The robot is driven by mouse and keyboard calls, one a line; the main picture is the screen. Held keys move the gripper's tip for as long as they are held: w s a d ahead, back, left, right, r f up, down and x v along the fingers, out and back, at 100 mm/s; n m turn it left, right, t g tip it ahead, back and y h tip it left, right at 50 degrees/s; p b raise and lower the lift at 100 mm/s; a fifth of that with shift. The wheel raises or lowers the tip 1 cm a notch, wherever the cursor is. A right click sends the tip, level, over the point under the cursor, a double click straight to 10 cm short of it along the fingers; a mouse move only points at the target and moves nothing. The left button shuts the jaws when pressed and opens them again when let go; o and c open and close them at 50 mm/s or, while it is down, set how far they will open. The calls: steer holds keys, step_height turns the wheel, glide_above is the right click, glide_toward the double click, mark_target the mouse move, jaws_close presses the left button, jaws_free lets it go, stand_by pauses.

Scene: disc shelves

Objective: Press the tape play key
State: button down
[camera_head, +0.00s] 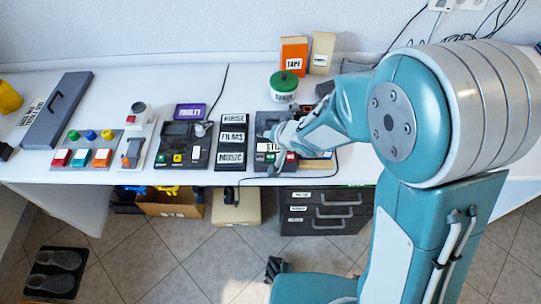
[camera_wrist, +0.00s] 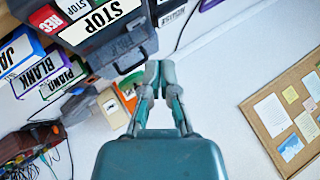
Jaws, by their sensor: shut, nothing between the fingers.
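The dark tape deck (camera_head: 262,122) stands on the white desk, partly hidden behind my arm. A white label beginning "ST" (camera_head: 270,147) and small coloured keys show at its front. The wrist view shows the deck at upper left, with a large STOP label (camera_wrist: 103,20) and a red REC label (camera_wrist: 47,18). I cannot make out a play label in either view. My gripper (camera_head: 276,132) is over the deck in the head view. In the wrist view my gripper (camera_wrist: 160,68) has its fingertips together and empty, beside the deck's edge; contact cannot be told.
A green-lidded tub (camera_head: 284,87) and an orange TAPE box (camera_head: 294,54) stand behind. A button panel (camera_head: 88,148) is farther left. Bare desk (camera_head: 240,90) lies behind the rack.

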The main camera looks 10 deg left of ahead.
mark_target(267, 154)
steer(key=shift+f, duration=3.95)
steer(key=shift+f, duration=0.3)
steer(key=shift+f, duration=0.4)
steer(key=shift+r, duration=0.8)
steer(key=shift+r, duration=2.55)
